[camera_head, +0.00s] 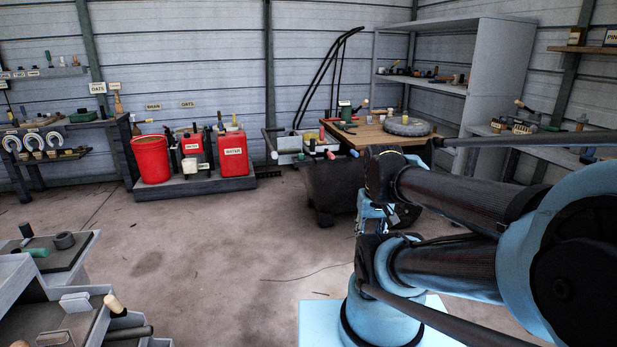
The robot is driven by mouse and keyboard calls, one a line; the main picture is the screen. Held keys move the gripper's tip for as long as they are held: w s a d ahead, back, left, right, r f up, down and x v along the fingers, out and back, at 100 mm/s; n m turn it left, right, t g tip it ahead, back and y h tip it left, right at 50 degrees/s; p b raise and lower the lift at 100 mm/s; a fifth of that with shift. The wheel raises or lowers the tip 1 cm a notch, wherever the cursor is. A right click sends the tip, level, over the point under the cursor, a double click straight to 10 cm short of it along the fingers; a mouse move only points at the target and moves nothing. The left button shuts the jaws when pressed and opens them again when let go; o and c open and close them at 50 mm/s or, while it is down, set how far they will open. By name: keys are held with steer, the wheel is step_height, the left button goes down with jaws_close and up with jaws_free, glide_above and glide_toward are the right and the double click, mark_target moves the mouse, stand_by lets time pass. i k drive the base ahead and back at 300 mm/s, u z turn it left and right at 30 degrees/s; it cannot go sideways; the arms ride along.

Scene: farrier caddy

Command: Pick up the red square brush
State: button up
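I cannot make out a red square brush for certain in the head view. A small red-ended item (322,133) stands by the grey caddy at the back, too small to identify. My gripper (372,220) seems to hang below the arm's bend, mostly hidden by my own arm links. Its fingers do not show clearly, and nothing can be seen held in it.
A grey tiered stand (62,282) with small tools is at the lower left. A red bucket (151,160) and red containers (234,152) stand at the back wall. A wooden table (375,138) and a grey shelf unit (490,60) are behind my arm. The middle floor is clear.

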mark_target(320, 141)
steer(key=i, duration=1.1)
steer(key=u, duration=0.3)
steer(key=i, duration=1.05)
steer(key=u, duration=0.45)
steer(key=i, duration=0.6)
steer(key=u, duration=0.15)
